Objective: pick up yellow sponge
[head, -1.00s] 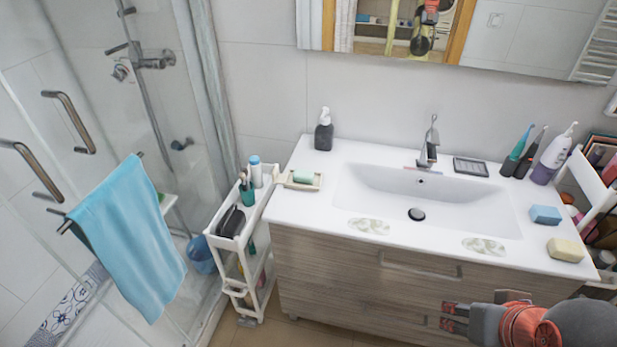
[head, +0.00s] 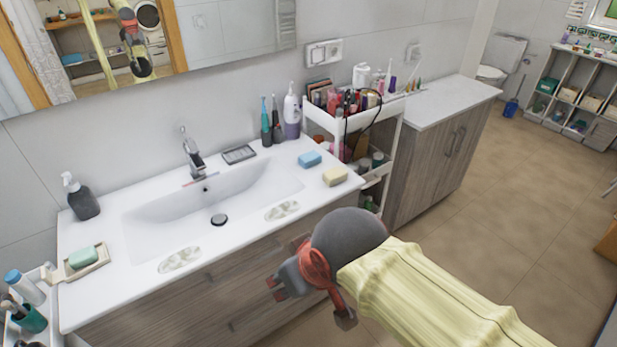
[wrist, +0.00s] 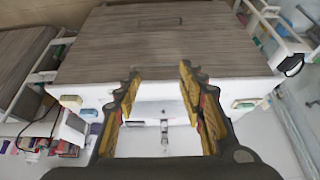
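The yellow sponge (head: 334,177) is a pale yellow block lying flat near the front right corner of the white sink counter (head: 98,255). It also shows small and pale at the left in the wrist view (wrist: 70,101). My gripper (head: 300,284) is in front of the cabinet, apart from the sponge and nearer to me. In the wrist view my gripper (wrist: 160,70) has its two yellow-padded fingers spread wide, with nothing between them.
A blue sponge (head: 310,160) lies just behind the yellow one. A white cart (head: 396,130) full of cosmetics stands close to the right of the counter. A purple-and-white bottle (head: 291,112) and toothbrushes stand behind. Floor (head: 480,220) at the right is open.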

